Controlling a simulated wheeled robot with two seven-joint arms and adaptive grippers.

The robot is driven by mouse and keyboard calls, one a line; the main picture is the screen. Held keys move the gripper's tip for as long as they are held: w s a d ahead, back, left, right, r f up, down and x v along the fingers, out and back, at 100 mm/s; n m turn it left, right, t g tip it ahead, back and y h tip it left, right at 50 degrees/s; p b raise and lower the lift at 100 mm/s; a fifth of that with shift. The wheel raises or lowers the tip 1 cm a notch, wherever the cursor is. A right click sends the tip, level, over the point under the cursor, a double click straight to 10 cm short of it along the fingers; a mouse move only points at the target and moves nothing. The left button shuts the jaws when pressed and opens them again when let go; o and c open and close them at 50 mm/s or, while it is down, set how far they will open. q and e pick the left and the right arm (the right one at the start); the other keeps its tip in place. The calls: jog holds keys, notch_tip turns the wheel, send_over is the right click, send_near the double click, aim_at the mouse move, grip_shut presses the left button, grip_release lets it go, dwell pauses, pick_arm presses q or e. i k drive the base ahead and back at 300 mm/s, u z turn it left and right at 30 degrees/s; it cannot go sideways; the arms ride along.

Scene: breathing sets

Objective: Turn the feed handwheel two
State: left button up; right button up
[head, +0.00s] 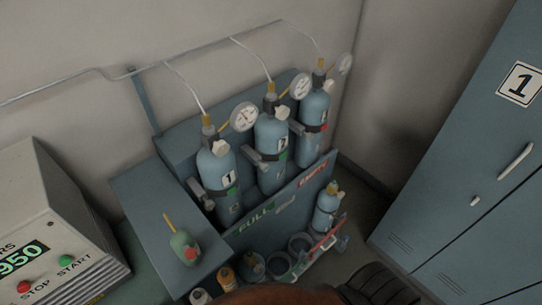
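Three blue cylinders stand in a row in a blue rack, each with a brass valve, a thin line going up and a pale knob. The middle cylinder (268,135) carries the number 2 and a green tag. Its pale handwheel (282,114) sits at the right of its valve, near a round gauge (300,86). How far the handwheel is turned cannot be told. Cylinder 1 (213,165) stands to the left, and the third cylinder (313,105) to the right has a red tag. Neither of my grippers is in view.
The rack front panel (270,212) reads FULL and EMPTY. A small blue cylinder (326,208) and several round holders stand below it. A green tagged object (184,247) lies on the left ledge. A control box (50,235) is at left, a blue locker (470,150) at right.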

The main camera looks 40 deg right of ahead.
aim_at(282, 113)
jog(key=u, duration=0.45)
jog(key=k, duration=1.05)
jog(key=z, duration=0.45)
jog(key=i, duration=0.65)
jog(key=z, duration=0.5)
